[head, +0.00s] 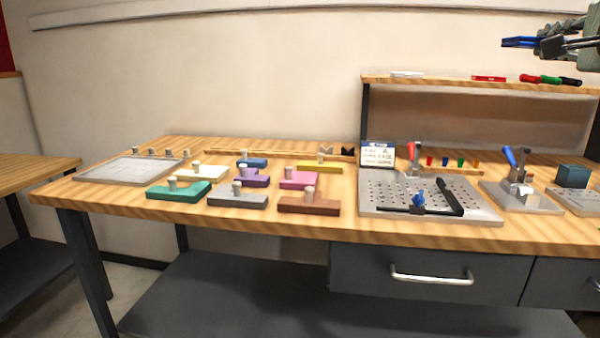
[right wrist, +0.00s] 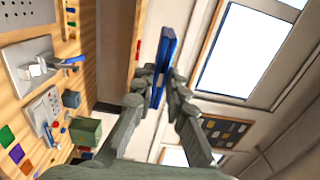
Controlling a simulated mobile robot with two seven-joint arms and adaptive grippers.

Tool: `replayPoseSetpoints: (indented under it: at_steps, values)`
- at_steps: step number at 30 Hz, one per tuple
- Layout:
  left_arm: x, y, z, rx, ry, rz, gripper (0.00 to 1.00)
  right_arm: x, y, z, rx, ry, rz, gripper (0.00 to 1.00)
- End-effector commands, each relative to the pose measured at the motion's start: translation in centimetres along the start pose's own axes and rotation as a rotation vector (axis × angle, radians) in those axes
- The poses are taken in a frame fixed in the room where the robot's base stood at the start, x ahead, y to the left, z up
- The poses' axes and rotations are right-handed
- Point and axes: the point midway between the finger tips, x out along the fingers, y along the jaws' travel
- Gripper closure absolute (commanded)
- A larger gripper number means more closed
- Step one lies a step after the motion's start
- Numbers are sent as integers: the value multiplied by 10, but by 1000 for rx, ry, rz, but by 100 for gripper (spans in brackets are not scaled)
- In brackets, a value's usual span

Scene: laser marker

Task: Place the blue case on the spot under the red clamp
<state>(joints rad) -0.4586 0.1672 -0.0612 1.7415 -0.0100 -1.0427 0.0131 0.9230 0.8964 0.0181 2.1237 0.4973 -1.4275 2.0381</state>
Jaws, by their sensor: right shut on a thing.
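The blue case (head: 520,42) is a flat, narrow blue piece in my right gripper (head: 556,44), at the top right of the head view, well above the bench. In the right wrist view the same blue case (right wrist: 164,58) stands between the two fingers of my right gripper (right wrist: 158,88), which are shut on it. A red-handled clamp (head: 411,152) stands at the back of a perforated metal plate (head: 385,187). The spot under it is too small to make out. My left gripper is out of view.
A blue-handled clamp (head: 513,162) stands on a plate right of the perforated one. A black L-shaped fence (head: 450,197) lies on the perforated plate. A shelf (head: 450,82) with markers crosses the back right. Several coloured blocks, including a teal block (head: 180,190), fill the bench's left half.

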Motion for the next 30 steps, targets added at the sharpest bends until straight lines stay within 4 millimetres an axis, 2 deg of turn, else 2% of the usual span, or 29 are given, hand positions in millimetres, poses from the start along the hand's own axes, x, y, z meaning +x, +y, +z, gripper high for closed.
replayPoseSetpoints:
  at_steps: [3,6,20,26,30]
  values:
    - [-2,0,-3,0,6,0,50,0,0,0,0,0,-1,100]
    - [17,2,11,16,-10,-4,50,1,2,4,1,-10,1,100]
    - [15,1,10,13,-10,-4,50,14,28,103,4,-241,-1,100]
    - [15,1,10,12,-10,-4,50,26,69,106,-2,-213,6,100]
    - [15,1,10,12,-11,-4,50,32,106,110,-1,-194,9,100]
